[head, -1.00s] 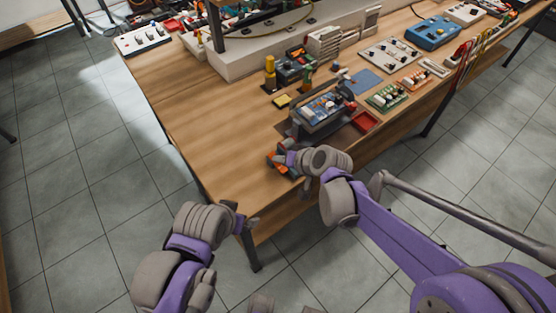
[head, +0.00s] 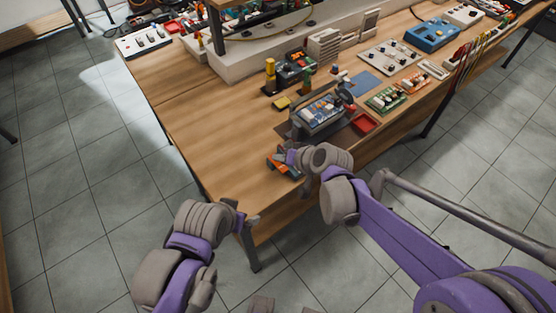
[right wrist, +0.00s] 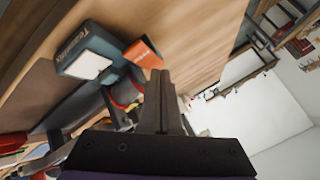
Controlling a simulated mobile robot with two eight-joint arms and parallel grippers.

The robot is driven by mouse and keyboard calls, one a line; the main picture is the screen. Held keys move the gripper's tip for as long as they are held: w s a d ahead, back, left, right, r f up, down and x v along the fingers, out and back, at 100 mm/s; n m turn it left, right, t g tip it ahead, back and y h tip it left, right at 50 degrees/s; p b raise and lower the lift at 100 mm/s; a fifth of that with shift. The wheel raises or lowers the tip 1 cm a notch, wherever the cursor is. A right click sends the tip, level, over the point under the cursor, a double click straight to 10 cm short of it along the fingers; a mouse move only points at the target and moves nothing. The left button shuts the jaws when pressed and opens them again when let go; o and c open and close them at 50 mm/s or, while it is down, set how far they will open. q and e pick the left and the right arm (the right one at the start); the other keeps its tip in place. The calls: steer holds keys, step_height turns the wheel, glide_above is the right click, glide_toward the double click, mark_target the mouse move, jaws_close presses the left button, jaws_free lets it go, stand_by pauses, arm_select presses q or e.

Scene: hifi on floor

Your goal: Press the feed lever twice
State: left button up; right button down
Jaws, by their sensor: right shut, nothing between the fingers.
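A grey bench machine (head: 318,118) with a blue-and-white top stands near the front edge of the table. A dark round knob (head: 347,95) shows at its right side. I cannot tell for sure whether this is the feed lever. My right gripper (head: 289,156) is shut and empty, just in front of the machine. In the right wrist view, its closed fingers (right wrist: 159,95) point toward the tabletop, beside a grey part with a red ring (right wrist: 128,94). Contact cannot be judged. My left gripper (head: 249,221) is off the table's near corner, with nothing visible in it; its jaws are unclear.
A red tray (head: 364,123) stands right of the machine. Circuit boards (head: 386,99) lie beyond it. The left part of the wooden table (head: 215,125) is clear.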

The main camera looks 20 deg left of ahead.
mark_target(280, 166)
steer(key=shift+r, duration=0.1)
steer(key=shift+r+p, duration=1.4)
steer(key=shift+r, duration=1.15)
arm_select(q)
steer(key=r, duration=0.2)
steer(key=w+r, duration=0.1)
steer(key=shift+w+r, duration=0.2)
steer(key=shift+r, duration=0.2)
steer(key=shift+s, duration=0.1)
arm_select(e)
steer(key=shift+f, duration=0.1)
arm_select(q)
jaws_close()
